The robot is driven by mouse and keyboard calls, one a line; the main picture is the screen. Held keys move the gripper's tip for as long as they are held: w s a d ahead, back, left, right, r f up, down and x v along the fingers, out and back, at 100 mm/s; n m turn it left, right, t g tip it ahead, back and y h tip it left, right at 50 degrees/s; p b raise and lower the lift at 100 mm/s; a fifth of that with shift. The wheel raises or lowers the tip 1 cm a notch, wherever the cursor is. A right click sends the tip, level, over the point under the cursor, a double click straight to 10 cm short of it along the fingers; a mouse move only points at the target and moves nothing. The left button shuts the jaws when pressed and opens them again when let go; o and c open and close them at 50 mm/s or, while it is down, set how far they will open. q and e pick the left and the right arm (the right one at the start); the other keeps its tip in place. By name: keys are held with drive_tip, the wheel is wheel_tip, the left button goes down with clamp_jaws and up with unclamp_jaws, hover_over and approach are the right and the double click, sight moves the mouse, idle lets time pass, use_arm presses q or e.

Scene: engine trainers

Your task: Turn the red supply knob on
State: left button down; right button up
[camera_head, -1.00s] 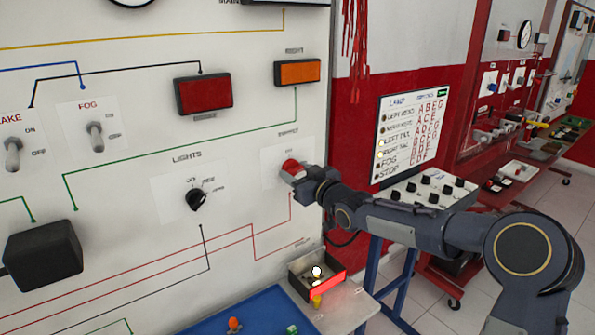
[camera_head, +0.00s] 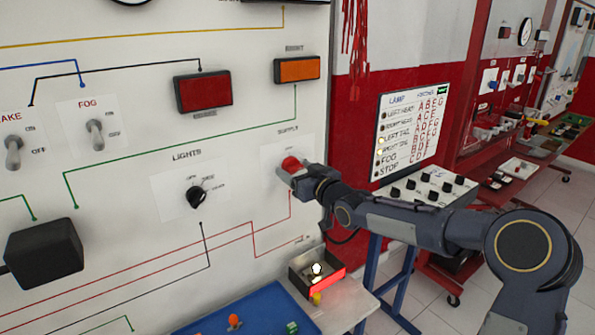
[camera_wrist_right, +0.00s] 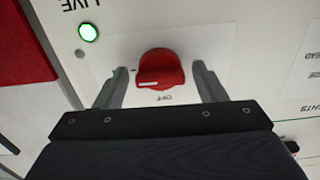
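The red supply knob (camera_head: 291,164) is on a white plate at the right side of the white wiring panel, under the word SUPPLY. In the right wrist view the knob (camera_wrist_right: 160,68) sits between the two grey fingers of my right gripper (camera_wrist_right: 160,73). A gap shows on both sides, so the fingers are open around it, not clamped. A small white line marks the knob's lower left part, near the upside-down word OFF. In the head view my right gripper (camera_head: 299,173) is at the knob and partly covers it. My left gripper is not in view.
A green light (camera_wrist_right: 88,32) glows beside the word LIVE. The black lights knob (camera_head: 198,197) and fog switch (camera_head: 96,133) are left of the supply knob. Below are a metal box (camera_head: 317,270) with a lit bulb and a blue mat (camera_head: 260,312). A lamp chart (camera_head: 411,135) stands right.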

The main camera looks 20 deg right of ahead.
drive_tip(key=shift+s+d, duration=0.25)
drive_tip(key=shift+s, duration=0.2)
drive_tip(key=v, duration=0.6)
drive_tip(key=shift+s+b, duration=0.4)
drive_tip(key=s+f+m+g, duration=0.1)
drive_tip(key=s+f+g, duration=0.2)
drive_tip(key=s, duration=0.9)
drive_tip(key=s+a+f+m+g+h+p, duration=0.1)
drive_tip(key=s+f+g, duration=0.3)
drive_tip(key=s, duration=0.9)
drive_tip(key=s+f+m+g+h+p, duration=0.1)
drive_tip(key=s+f+m+g, duration=0.2)
drive_tip(key=s, duration=1)
drive_tip(key=shift+a+f+g, duration=0.15)
drive_tip(key=shift+f+g, duration=0.15)
drive_tip(key=shift+f, duration=0.35)
drive_tip(key=shift+a+f+g, duration=0.2)
drive_tip(key=shift+f+g, duration=0.1)
drive_tip(key=shift+f, duration=0.35)
